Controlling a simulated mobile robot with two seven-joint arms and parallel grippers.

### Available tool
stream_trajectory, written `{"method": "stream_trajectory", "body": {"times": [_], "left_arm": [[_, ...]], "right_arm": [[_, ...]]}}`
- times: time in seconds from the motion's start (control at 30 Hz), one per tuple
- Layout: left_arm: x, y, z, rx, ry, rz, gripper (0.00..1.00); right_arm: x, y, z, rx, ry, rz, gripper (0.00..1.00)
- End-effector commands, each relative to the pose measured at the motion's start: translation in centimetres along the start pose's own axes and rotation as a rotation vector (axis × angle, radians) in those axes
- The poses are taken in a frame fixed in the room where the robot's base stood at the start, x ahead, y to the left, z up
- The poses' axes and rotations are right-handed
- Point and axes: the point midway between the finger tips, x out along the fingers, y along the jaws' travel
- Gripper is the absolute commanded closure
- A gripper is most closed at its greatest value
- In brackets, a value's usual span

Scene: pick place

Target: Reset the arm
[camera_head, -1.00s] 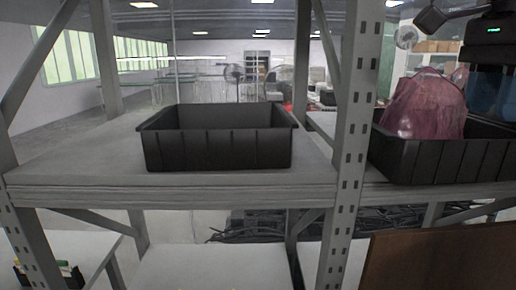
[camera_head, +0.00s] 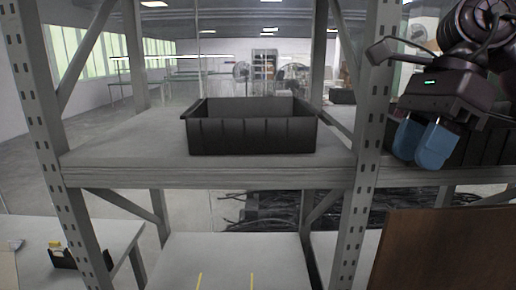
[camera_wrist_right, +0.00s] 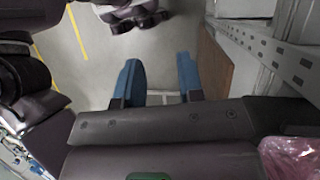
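My right gripper (camera_head: 423,143) has blue fingertips and hangs at the upper right of the head view, in front of the right-hand black crate (camera_head: 482,146). In the right wrist view its two fingers (camera_wrist_right: 158,82) stand apart with only floor visible between them. It is open and empty. My arm and gripper hide much of that crate. A pink plastic bag (camera_wrist_right: 288,158) shows at the lower right corner of the wrist view. I cannot make out the bag in the head view. My left gripper is not in view.
An empty-looking black crate (camera_head: 252,136) stands on the grey shelf (camera_head: 120,160). A slotted metal post (camera_head: 370,130) rises just left of my right gripper. A brown panel (camera_head: 440,250) is at the lower right. A white table (camera_head: 90,245) is at the lower left.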

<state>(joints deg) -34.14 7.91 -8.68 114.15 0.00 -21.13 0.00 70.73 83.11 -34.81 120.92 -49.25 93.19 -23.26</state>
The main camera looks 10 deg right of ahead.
Motion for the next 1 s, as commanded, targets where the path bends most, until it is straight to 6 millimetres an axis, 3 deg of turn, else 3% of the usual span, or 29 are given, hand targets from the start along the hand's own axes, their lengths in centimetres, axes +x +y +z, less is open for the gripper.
{"method": "stream_trajectory", "body": {"times": [0.1,0.23,0.4,0.57,0.77,1.0], "left_arm": [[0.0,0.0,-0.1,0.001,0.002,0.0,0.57],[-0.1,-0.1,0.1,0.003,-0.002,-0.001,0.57],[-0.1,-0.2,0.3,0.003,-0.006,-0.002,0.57],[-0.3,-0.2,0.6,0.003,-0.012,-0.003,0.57],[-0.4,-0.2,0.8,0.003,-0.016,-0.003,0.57],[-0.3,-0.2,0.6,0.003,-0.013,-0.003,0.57]], "right_arm": [[3.8,-0.5,2.6,0.012,-0.194,0.092,0.65],[6.9,-0.6,5.6,0.069,-0.441,0.196,0.65],[9.2,-0.9,8.8,0.203,-0.769,0.33,0.65],[10.1,-1.9,10.6,0.389,-1.073,0.452,0.65],[10.6,-4.4,10.3,0.699,-1.433,0.582,0.65],[12.3,-8.4,6.1,1.169,-1.818,0.691,0.65]]}}
